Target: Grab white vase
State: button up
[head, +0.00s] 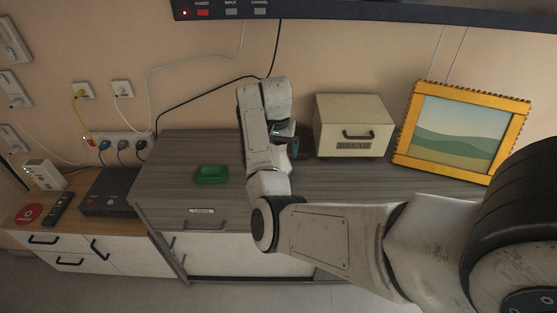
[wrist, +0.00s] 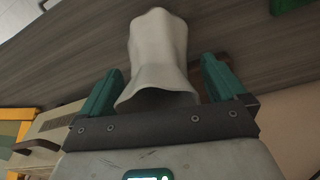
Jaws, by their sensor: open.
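The fingers are open and do not appear to touch the vase. In the head view my gripper (head: 290,139) is over the cabinet top (head: 350,178), mostly hidden behind my own arm. The vase cannot be made out in the head view.
A cream bread box (head: 353,126) stands right of my gripper. A yellow-framed picture (head: 462,130) leans at the wall farther right. A green object (head: 211,174) lies to the left on the cabinet. A black cable (head: 205,97) runs along the wall behind. The cabinet top's left part is mostly clear.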

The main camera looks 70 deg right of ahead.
jog(key=c, duration=1.7)
